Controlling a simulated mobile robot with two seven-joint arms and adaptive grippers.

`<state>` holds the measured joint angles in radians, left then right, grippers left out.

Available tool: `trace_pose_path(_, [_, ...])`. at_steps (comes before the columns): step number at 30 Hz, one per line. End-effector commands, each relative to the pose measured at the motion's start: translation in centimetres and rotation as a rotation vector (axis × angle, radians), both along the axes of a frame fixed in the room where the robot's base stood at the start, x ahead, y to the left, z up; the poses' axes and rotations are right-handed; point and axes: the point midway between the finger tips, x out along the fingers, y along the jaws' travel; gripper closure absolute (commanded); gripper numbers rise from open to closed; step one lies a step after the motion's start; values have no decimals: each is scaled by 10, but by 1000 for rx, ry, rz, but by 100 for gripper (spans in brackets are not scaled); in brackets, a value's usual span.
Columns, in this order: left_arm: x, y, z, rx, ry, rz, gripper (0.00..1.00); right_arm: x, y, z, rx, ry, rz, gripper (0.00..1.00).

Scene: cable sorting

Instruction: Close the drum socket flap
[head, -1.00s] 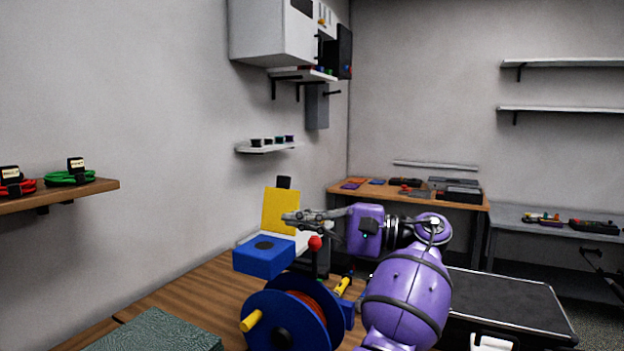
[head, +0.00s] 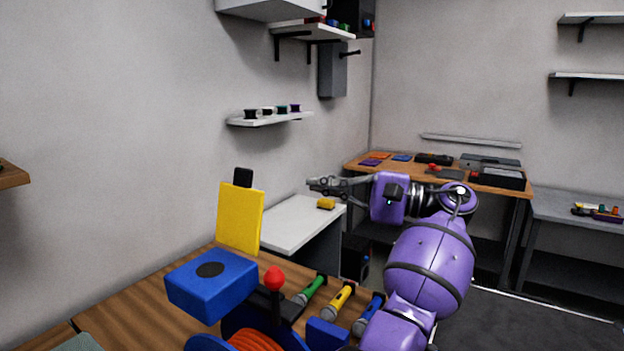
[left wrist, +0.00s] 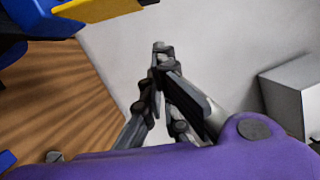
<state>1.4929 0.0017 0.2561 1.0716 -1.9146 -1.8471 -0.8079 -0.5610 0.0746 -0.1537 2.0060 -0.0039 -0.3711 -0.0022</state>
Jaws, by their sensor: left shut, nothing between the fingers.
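The yellow flap (head: 240,217), with a black tab on its top, stands upright at the back edge of the blue socket box (head: 212,284). The box's top shows a dark round socket. The flap is open. My left gripper (head: 312,185) is shut and empty, to the right of the flap at about the height of its upper part, with a gap between them in the picture. In the left wrist view the closed fingers (left wrist: 160,52) point up the picture; a yellow edge, likely the flap (left wrist: 120,12), and blue parts show at top left. My right gripper is out of view.
A red-knobbed lever (head: 275,278) stands right of the box, beside the blue drum with orange cable (head: 255,341). Green, yellow and blue handled connectors (head: 338,301) lie further right. A white-topped cabinet (head: 288,227) with a yellow item stands behind. A wall shelf (head: 268,119) hangs above.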

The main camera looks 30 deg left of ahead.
Motion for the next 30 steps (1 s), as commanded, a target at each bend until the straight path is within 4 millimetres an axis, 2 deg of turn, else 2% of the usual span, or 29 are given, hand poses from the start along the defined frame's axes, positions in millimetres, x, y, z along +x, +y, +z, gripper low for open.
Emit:
trace_pose_path(12, [-16, 87, 11, 1, -6, 3, 100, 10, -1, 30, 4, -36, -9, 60])
trace_pose_path(16, [-35, 86, 17, -1, -8, -2, 100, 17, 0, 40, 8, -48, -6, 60])
trace_pose_path(21, [-49, 86, 18, 0, -5, 0, 100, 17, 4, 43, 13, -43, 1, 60])
trace_pose_path(30, [-52, 87, 15, 1, 1, -1, 100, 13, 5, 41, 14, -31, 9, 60])
